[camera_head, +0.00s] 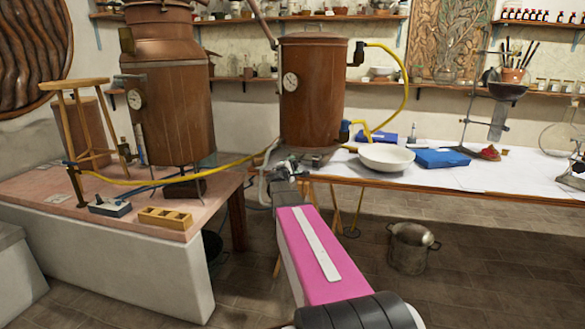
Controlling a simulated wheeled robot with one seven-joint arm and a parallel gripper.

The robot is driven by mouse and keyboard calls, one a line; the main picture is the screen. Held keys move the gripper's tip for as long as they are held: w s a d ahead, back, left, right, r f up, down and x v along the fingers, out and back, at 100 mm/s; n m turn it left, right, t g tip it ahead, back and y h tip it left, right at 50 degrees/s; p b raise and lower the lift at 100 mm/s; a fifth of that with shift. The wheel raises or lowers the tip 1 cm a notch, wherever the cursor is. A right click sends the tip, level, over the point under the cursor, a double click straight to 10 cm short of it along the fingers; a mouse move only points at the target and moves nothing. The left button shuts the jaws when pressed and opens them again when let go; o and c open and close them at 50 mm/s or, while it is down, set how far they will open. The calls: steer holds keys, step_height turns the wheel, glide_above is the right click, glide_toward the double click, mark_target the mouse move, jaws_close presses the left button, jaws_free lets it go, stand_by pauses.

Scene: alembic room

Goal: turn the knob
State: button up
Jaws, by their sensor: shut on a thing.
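My arm reaches forward from the bottom of the head view, and my gripper (284,168) is at the lower left of the smaller copper vessel (312,105). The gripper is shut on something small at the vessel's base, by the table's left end. This is most likely the knob, but the gripper hides it and it is too small to make out. How far the knob is turned cannot be seen. The vessel stands upright with a round dial on its front and a yellow hose at its right side.
A white bowl (386,158) and blue box (442,158) are on the white-topped table (470,178). A metal pot (411,250) stands on the floor.

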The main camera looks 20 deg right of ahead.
steer(key=shift+f, duration=0.1)
steer(key=o, duration=0.9)
steer(key=shift+s+a, duration=0.1)
steer(key=v, duration=1)
steer(key=shift+s+a, duration=0.2)
